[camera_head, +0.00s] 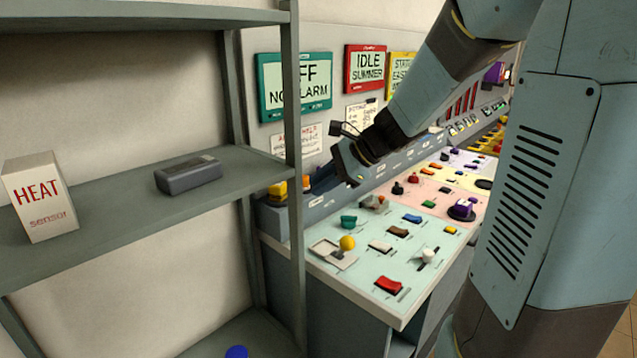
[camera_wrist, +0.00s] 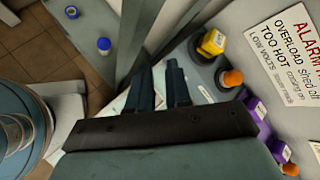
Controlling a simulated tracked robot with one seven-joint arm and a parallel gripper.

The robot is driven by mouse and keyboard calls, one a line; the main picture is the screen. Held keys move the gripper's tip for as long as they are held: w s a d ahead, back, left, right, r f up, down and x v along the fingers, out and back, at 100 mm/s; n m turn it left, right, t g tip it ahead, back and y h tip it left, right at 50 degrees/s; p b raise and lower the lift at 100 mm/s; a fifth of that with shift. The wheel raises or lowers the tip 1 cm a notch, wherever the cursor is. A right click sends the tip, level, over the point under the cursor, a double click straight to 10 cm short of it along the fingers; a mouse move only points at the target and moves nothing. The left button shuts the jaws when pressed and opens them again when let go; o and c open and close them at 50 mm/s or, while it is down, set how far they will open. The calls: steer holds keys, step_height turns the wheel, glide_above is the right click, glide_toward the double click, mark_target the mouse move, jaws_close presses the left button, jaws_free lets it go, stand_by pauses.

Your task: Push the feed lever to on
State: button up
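No label reading feed can be made out, so I cannot tell which lever is the feed lever. The console (camera_head: 318,283) carries a yellow ball-topped lever (camera_head: 347,243) on a pale plate at its near left corner and a white-knobbed lever (camera_head: 428,256) to the right. My gripper (camera_head: 345,178) hangs over the back left of the console, touching no control that I can see. In the wrist view my gripper (camera_wrist: 160,68) shows two dark fingers with a narrow empty gap. Right of them are a yellow control (camera_wrist: 212,42) and an orange knob (camera_wrist: 232,78).
A grey shelf rack (camera_head: 290,150) stands at the left, close to the console, with a HEAT box (camera_head: 40,196) and a dark grey device (camera_head: 188,175) on it. Signs such as OFF NO ALARM (camera_head: 295,87) hang behind. Several buttons and knobs crowd the console top.

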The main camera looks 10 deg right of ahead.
steer(key=s+n+h, duration=0.1)
steer(key=s+n, duration=0.1)
steer(key=s, duration=0.1)
steer(key=s+d+r+n+h, duration=0.1)
steer(key=s+n, duration=0.1)
steer(key=s, duration=0.1)
steer(key=s+d+r+n+h, duration=0.1)
steer(key=s+n, duration=0.2)
steer(key=shift+s+d+r+h, duration=0.15)
steer(key=shift+r+h, duration=0.05)
steer(key=shift+h, duration=0.2)
jaws_close()
steer(key=s+d+r+n+t+h, duration=0.1)
steer(key=s+d+r+n+h, duration=0.1)
steer(key=s+d+n+h, duration=0.3)
steer(key=s+n, duration=0.4)
steer(key=s, duration=0.2)
steer(key=shift+r, duration=0.15)
steer(key=shift+d, duration=0.2)
